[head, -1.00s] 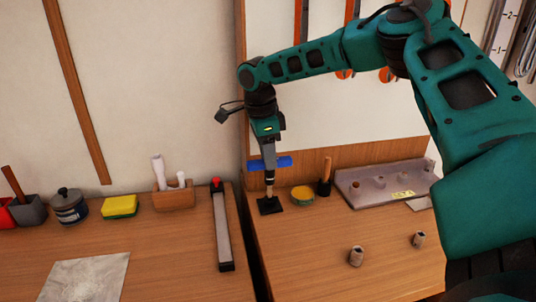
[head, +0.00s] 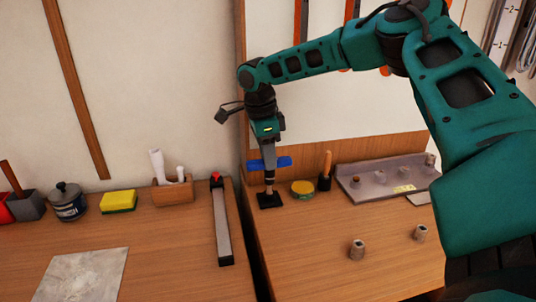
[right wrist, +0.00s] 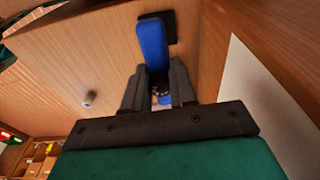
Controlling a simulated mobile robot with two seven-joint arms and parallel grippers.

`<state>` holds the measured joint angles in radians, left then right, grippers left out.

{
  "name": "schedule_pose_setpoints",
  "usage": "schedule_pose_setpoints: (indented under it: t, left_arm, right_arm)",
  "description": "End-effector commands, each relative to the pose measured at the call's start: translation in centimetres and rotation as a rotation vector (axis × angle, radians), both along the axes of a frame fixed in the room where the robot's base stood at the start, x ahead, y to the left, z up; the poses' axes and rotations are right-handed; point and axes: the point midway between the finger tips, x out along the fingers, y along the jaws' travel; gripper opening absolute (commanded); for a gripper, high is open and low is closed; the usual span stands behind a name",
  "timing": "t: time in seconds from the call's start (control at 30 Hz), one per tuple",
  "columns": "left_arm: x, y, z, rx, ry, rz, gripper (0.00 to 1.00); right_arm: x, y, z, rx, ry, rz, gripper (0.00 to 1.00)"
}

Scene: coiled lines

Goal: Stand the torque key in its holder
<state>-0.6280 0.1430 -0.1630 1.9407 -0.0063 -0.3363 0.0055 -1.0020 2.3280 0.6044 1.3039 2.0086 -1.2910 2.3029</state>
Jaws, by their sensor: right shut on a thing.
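The torque key has a blue crossbar handle (head: 285,161) and a shaft pointing down. My right gripper (head: 269,162) is shut on the handle, and the key looks upright. The holder (head: 270,201) is a black square base on the right-hand bench, directly below the key. The shaft's lower end meets the holder's middle in the head view; I cannot tell how deep it sits. In the right wrist view the blue handle (right wrist: 152,45) runs between the fingers, with part of the black holder (right wrist: 172,25) behind it. My left gripper is not in view.
A yellow-green round tin (head: 302,189) and a wooden-handled tool (head: 326,170) stand close right of the holder. A grey rack (head: 385,181) is further right. Two metal sockets (head: 357,249) stand forward. A gap (head: 250,240) divides the benches. The front of the right bench is mostly clear.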

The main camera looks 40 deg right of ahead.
Motion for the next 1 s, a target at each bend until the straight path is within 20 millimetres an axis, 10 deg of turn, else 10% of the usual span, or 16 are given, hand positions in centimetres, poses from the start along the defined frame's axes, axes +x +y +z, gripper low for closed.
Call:
schedule_pose_setpoints:
  t: [0.03,0.07,0.2,0.7,1.0]
  left_arm:
    - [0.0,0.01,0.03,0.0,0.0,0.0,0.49]
    - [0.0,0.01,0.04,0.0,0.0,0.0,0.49]
    - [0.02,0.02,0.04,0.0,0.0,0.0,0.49]
    - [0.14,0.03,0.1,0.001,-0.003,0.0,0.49]
    - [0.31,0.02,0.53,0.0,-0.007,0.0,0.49]
  right_arm:
    - [0.03,0.02,0.09,0.0,-0.001,0.0,0.0]
    - [0.03,0.02,0.09,0.0,-0.001,0.0,0.29]
    - [0.03,0.02,0.09,0.0,-0.001,0.0,0.42]
    - [0.02,0.01,0.05,0.0,-0.001,0.0,0.73]
    - [0.0,0.01,0.43,0.0,0.0,0.0,0.73]
